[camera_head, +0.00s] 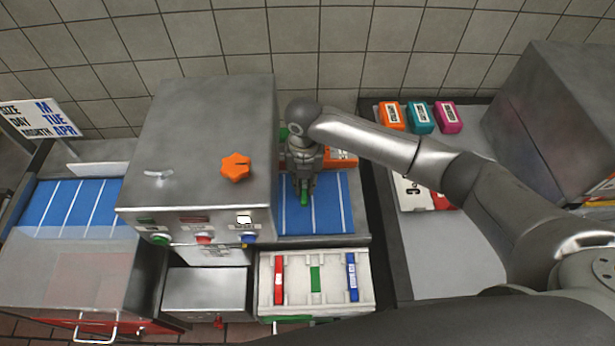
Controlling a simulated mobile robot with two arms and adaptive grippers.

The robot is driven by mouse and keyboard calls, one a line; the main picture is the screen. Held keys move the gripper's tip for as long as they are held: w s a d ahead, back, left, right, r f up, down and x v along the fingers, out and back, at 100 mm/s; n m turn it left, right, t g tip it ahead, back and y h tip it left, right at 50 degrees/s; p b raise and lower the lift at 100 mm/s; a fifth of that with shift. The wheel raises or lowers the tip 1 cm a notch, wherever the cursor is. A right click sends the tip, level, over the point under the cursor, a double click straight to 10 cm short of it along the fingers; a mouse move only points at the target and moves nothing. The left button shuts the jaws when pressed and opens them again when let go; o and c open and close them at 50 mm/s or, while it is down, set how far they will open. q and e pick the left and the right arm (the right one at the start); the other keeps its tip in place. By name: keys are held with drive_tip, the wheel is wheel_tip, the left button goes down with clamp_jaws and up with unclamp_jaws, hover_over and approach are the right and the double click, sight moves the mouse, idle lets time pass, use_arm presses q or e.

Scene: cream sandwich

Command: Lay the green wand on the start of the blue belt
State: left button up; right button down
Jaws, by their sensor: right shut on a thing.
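My right gripper (303,188) reaches down over the right-hand blue belt section (332,212), which has white lines across it. It is shut on the green wand (304,198), whose near end shows below the fingers. The gripper hides most of the wand, and I cannot tell whether the wand touches the belt. Another blue belt section (70,205) shows left of the grey machine. My left gripper is not in view.
The grey machine (200,130) with an orange knob (236,167) stands left of my gripper. A white tray (332,300) in front holds a red wand (278,278), a green piece (315,279) and a blue wand (351,276). Coloured boxes (420,117) stand at the back right.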

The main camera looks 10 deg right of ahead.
drive_tip(key=shift+f+n, duration=0.15)
drive_tip(key=shift+n, duration=0.15)
wheel_tip(320, 180, down, 9)
drive_tip(key=b, duration=0.8)
drive_tip(key=shift+w+r, duration=0.1)
drive_tip(key=shift+r, duration=0.1)
drive_tip(key=c, duration=1.3)
unclamp_jaws()
